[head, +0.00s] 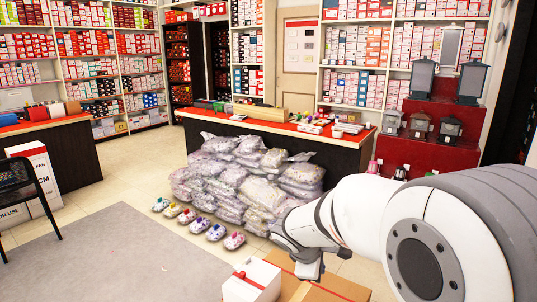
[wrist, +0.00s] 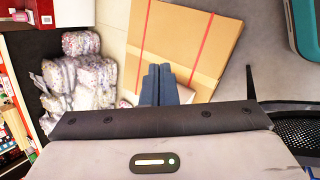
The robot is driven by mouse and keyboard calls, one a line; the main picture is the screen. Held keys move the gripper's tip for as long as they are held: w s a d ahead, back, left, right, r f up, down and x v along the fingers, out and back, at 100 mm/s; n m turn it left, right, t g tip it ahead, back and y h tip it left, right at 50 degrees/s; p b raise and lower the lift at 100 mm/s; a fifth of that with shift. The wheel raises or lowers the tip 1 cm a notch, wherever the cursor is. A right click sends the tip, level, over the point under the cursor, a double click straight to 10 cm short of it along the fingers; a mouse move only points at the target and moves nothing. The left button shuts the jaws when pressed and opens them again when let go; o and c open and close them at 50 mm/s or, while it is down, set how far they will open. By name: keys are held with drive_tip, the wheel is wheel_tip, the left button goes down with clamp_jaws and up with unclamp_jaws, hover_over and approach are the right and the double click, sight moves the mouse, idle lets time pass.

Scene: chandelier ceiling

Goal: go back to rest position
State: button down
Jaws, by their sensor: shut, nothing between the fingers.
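My white arm (head: 360,212) reaches in from the right of the head view and bends down at its end. My gripper (wrist: 158,72) shows in the wrist view with its two dark blue-grey fingers together and nothing between them. In the head view the fingers are hard to make out near the box below. A cardboard box (wrist: 205,45) with red tape lies beyond the fingertips in the wrist view. It also shows at the bottom of the head view (head: 335,283), next to a white box (head: 252,282) with red tape.
A pile of plastic-wrapped bags (head: 240,180) stands before a dark counter (head: 340,152). A black chair (head: 25,190) is at left, with a grey rug (head: 110,260) nearby. A red stand (head: 425,150) holds lanterns.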

drive_tip(key=s+d+r+m+y+p, duration=0.1)
drive_tip(key=s+r+m+p, duration=0.1)
drive_tip(key=s, duration=0.5)
drive_tip(key=s+r+m+g+y+p, duration=0.1)
drive_tip(key=s+r+m+y, duration=0.1)
drive_tip(key=s+r+m, duration=0.2)
drive_tip(key=s+d+r+m+g+y+p, duration=0.1)
drive_tip(key=s+r+m+p, duration=0.1)
drive_tip(key=s+m, duration=0.6)
drive_tip(key=shift+s+d+r+y+p, duration=0.35)
drive_tip(key=shift+s+r, duration=0.4)
drive_tip(key=shift+s, duration=0.4)
